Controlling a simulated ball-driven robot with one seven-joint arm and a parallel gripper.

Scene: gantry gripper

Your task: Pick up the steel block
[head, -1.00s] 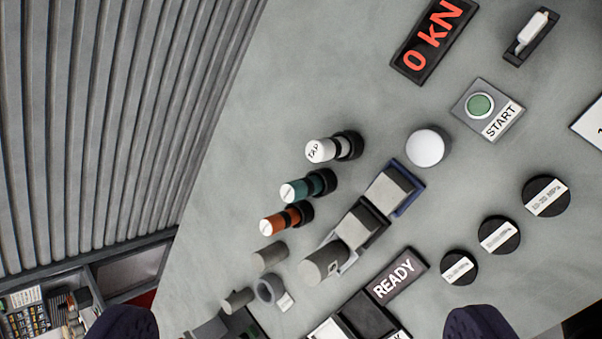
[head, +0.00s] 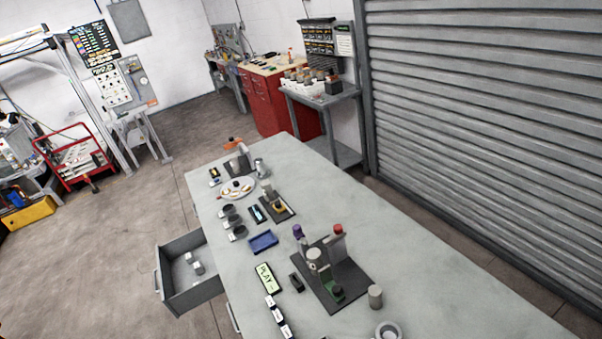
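No block that I can name for sure as the steel block shows in the head view. Two small pale grey pieces (head: 198,267) lie in the open drawer (head: 182,293) at the left side of the workbench (head: 415,270); they are too small to tell their material. A grey cylinder (head: 375,297) stands upright on the bench beside a dark base plate (head: 345,285). My gripper is outside the picture, so its fingers and anything between them are hidden.
The base plate bears a small fixture with red and purple knobs. A blue tray (head: 263,242), a PLAY sign (head: 267,278) and a white plate (head: 237,188) lie along the bench. Its right side is mostly clear. A ribbed shutter (head: 480,130) stands at right.

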